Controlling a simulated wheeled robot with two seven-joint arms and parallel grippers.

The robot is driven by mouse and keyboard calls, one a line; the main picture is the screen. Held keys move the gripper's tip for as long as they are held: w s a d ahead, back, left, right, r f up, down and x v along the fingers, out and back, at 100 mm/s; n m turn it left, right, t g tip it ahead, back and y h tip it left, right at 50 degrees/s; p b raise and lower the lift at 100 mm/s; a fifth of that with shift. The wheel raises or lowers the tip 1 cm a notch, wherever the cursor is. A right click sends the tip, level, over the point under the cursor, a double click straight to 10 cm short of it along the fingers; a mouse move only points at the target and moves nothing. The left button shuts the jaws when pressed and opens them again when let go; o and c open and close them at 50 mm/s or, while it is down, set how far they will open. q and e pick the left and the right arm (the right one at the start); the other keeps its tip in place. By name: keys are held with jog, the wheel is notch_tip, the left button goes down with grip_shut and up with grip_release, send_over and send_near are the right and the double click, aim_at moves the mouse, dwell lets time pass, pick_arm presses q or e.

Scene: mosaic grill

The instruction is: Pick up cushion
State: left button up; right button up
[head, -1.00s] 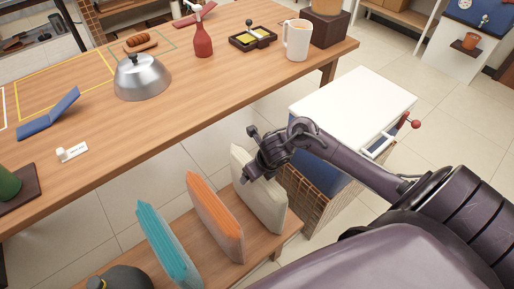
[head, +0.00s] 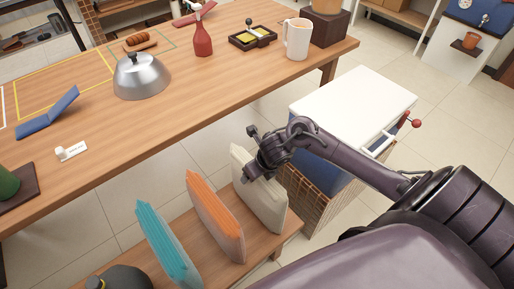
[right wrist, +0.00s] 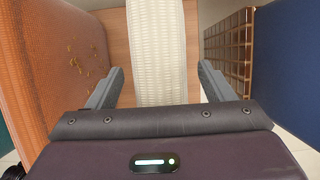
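Three cushions stand upright in a row on a low wooden bench (head: 212,272): a teal cushion (head: 168,245), an orange cushion (head: 215,218) and a white cushion (head: 262,205) at the right end. My right gripper (head: 248,157) is at the top of the white cushion. In the right wrist view the fingers of my right gripper (right wrist: 160,70) are spread on either side of the white cushion (right wrist: 158,35), with a visible gap at the left finger. The orange cushion (right wrist: 60,70) stands left of the fingers there. My left gripper is not in view.
A long wooden table (head: 160,125) with a metal dome (head: 141,78), a red bottle (head: 202,40) and a white mug (head: 297,40) stands behind the bench. A white-topped cabinet (head: 350,100) and a woven basket (head: 305,195) are close to the right of the white cushion.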

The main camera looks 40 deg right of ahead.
jog(key=c, duration=1.3)
jog(key=shift+r, duration=0.1)
